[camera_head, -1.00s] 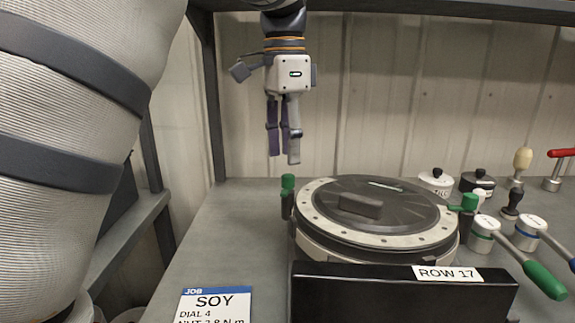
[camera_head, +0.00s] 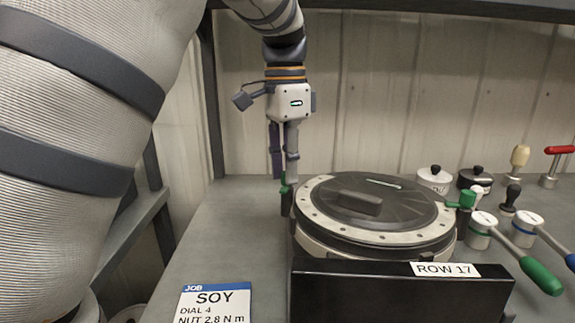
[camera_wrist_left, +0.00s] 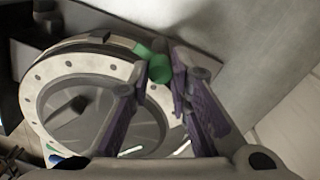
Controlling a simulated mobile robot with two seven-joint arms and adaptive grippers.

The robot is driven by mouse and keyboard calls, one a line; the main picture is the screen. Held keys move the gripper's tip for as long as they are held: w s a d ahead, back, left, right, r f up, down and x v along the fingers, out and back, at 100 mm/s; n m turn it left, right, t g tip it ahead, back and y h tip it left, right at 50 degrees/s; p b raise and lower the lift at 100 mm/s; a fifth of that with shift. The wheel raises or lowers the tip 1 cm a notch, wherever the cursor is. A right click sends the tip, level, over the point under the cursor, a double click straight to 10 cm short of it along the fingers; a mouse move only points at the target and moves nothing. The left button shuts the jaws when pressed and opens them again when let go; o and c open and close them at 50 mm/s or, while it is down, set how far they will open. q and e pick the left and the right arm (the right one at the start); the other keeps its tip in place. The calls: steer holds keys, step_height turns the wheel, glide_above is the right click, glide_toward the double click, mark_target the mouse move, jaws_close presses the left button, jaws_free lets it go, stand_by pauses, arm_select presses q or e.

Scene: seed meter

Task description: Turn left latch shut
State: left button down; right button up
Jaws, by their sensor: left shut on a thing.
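The round seed meter (camera_head: 325,226) has a dark lid inside a pale, dotted ring. Its left latch (camera_head: 284,192), with a green knob, stands upright at the ring's left edge. My left gripper (camera_head: 285,181) points down over it and is shut on the green knob, which its fingers partly hide. In the left wrist view, the green latch (camera_wrist_left: 155,66) sits between the purple-padded fingertips (camera_wrist_left: 158,80) beside the ring. The right latch (camera_head: 467,199), also green, is at the opposite side of the meter. My right gripper is not in view.
A black box (camera_head: 400,295) labelled ROW 17 stands in front of the meter. A SOY job card (camera_head: 214,303) lies at front left. Green-handled (camera_head: 540,275) and blue-handled tools, small pots (camera_head: 435,181) and other tools stand at right. The bench left of the meter is clear.

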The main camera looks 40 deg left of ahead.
arm_select(q)
steer(key=shift+n, duration=0.3)
steer(key=n, duration=0.8)
steer(key=shift+n+y, duration=0.3)
steer(key=n, duration=0.4)
steer(key=shift+n, duration=2.5)
steer(key=c, duration=1.5)
jaws_free()
steer(key=shift+o, duration=0.2)
